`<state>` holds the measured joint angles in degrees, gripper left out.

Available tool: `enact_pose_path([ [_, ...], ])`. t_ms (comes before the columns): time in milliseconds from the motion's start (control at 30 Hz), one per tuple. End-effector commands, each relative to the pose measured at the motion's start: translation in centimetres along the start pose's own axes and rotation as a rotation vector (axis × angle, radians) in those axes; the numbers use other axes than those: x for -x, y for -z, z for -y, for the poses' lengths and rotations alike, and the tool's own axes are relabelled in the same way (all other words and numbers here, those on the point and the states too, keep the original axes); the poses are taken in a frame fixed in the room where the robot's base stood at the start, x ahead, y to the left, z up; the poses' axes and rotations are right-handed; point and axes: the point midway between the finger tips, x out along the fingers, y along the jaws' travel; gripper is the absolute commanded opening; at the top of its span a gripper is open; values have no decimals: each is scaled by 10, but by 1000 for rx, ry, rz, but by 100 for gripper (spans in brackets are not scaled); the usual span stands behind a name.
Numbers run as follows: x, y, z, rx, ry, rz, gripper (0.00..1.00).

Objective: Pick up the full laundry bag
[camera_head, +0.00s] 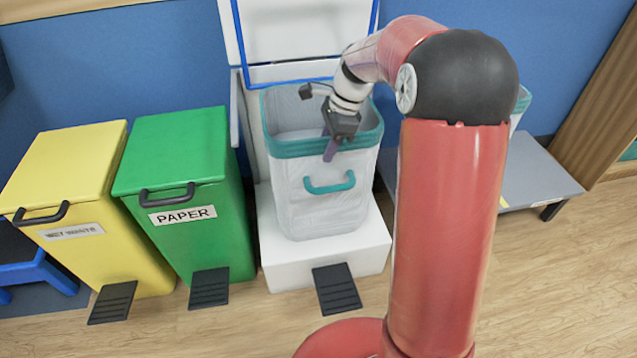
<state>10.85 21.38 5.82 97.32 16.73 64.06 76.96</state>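The laundry bag (295,200) is a pale, translucent upright bag with a teal rim and a teal front handle (330,184). It stands on a white base with its top open. What I see of its inside looks pale; I cannot make out the contents. My gripper (331,150) is at the bag's front rim, pointing down, above the teal handle. Its purple-grey fingers overlap the rim in the picture. I cannot tell whether they touch it or how far apart they are. My arm hides the area right of the bag.
The white base (278,262) has a black pedal (336,290) and a raised lid (305,30) behind. A green paper bin (190,235) and a yellow bin (120,240) stand to the left. A grey low bench (540,175) is at right, with another teal-rimmed container partly hidden.

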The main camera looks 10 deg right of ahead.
Motion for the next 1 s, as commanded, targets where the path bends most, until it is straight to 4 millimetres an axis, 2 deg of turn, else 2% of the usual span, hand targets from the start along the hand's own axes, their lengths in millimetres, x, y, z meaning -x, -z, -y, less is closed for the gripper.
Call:
enact_pose_path([
  [133,-11,0,0,1,0,0,32],
  [1000,-15,1,0,1,0,0,32],
])
